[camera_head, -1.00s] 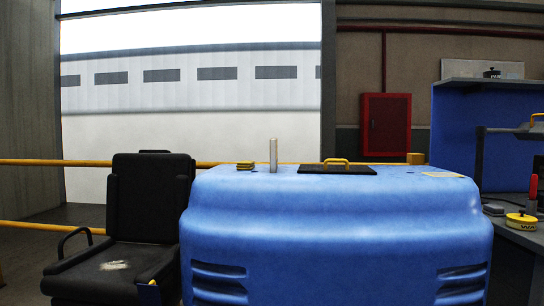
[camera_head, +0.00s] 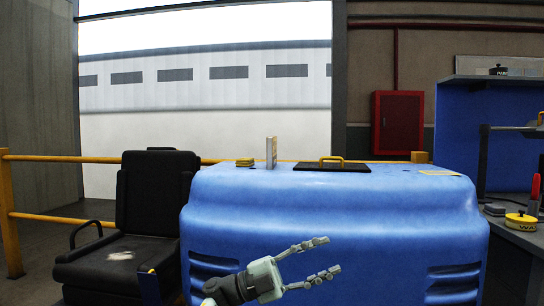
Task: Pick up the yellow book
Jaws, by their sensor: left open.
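A thin upright book (camera_head: 271,153), pale with a yellowish side, stands on top of the blue machine cover (camera_head: 340,205), near its back edge. It is small in view, so its exact colour is hard to tell. My left gripper (camera_head: 331,255) is in front of the blue cover, lower and nearer than the book. Its two fingers are spread and point right, with nothing between them. My right gripper is not in view.
A small yellow and dark stack (camera_head: 245,162) lies left of the book. A black plate with a yellow handle (camera_head: 332,166) lies to its right. A black chair (camera_head: 155,210) stands left of the cover, and a workbench with a yellow tin (camera_head: 521,221) is at the right.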

